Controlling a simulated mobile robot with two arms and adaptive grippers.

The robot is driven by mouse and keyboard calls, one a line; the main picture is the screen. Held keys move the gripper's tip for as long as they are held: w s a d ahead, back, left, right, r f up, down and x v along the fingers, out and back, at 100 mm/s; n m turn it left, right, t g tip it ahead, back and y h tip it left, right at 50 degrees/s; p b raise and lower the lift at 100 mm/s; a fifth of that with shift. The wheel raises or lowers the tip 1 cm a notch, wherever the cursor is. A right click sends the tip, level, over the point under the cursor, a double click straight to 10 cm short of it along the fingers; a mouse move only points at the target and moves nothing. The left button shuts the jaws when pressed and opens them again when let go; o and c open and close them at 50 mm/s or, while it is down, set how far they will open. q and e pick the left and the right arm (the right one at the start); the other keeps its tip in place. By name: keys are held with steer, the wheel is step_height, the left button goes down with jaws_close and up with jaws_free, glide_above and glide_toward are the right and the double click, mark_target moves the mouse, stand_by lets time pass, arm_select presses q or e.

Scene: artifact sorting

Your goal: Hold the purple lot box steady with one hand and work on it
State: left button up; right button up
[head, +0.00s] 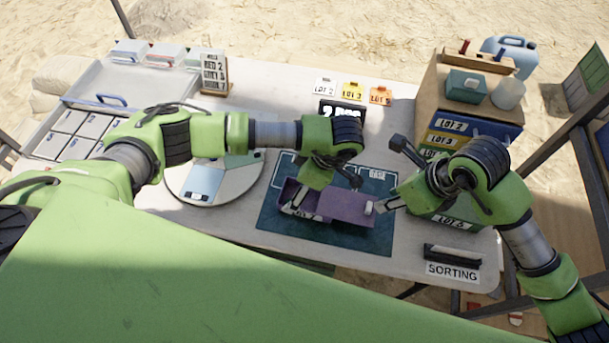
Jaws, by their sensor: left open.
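The purple lot box (345,207) lies on the dark green mat (267,227) at the middle of the table. Its left part shows a dark inside and a white label on the front; its right part has a flat purple top with a small whitish piece (368,208) at the right end. My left gripper (327,189) is open and points down over the box's left part, hiding some of it. I cannot tell whether its fingers touch the box. My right gripper (391,175) is open at the box's right end, its lower finger close to the whitish piece.
A round turntable (237,185) with coloured sectors stands left of the mat. Lot tags (352,91) and a black sign stand behind it. A wooden shelf (432,85) with coloured lot boxes is at right. A SORTING sign (452,271) is front right. Trays (110,95) fill the left.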

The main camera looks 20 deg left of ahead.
mark_target(286, 196)
arm_select(q)
steer(key=shift+x, duration=2.65)
steer(key=shift+d, duration=0.1)
steer(key=c, duration=1.3)
